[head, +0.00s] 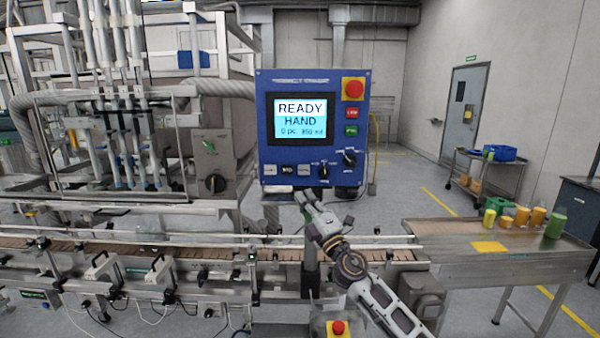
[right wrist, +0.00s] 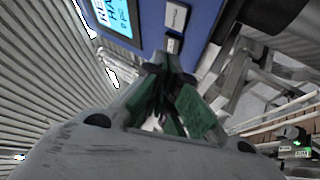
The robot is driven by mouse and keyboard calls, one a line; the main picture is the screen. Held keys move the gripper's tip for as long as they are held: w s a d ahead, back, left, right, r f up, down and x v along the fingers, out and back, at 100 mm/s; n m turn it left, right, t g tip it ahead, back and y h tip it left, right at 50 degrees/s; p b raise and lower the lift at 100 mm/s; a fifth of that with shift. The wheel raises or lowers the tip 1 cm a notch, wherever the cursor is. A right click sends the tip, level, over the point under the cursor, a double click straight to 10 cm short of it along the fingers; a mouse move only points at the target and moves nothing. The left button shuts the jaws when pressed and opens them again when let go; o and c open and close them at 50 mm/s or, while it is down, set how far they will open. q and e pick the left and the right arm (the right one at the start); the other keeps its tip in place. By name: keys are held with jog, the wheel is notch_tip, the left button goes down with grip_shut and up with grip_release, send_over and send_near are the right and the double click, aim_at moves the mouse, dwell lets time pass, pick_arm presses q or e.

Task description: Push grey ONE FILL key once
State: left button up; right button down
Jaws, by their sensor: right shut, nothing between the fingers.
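The blue control panel (head: 312,84) stands in the middle of the head view. Its screen (head: 300,118) reads READY, HAND, 0 pc and what looks like 350 ml. Under the screen is a row of small keys: a grey key (head: 270,170), a black key (head: 287,170) and another grey key (head: 303,170). Their labels are too small to read. My right gripper (head: 301,194) is shut and empty, just below the panel's lower edge. In the right wrist view its fingertips (right wrist: 170,70) are close to a pale key (right wrist: 173,45); contact cannot be told. My left gripper is out of view.
The panel also carries a red mushroom button (head: 353,88), red and green keys and rotary knobs (head: 349,158). The conveyor (head: 200,252) runs below. A steel table (head: 500,250) with several coloured containers stands at right. A red stop button (head: 338,327) is low in front.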

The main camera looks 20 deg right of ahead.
aim_at(304, 170)
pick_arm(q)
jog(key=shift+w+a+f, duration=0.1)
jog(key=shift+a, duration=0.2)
pick_arm(e)
jog(key=shift+n+t+y, duration=0.3)
jog(key=shift+n+y, duration=0.2)
jog(key=shift+n, duration=0.2)
jog(key=r, duration=0.1)
jog(key=s+a+r, duration=0.1)
jog(key=r, duration=0.2)
jog(key=shift+s+a, duration=0.35)
jog(key=shift+a, duration=0.05)
jog(key=shift+w, duration=0.1)
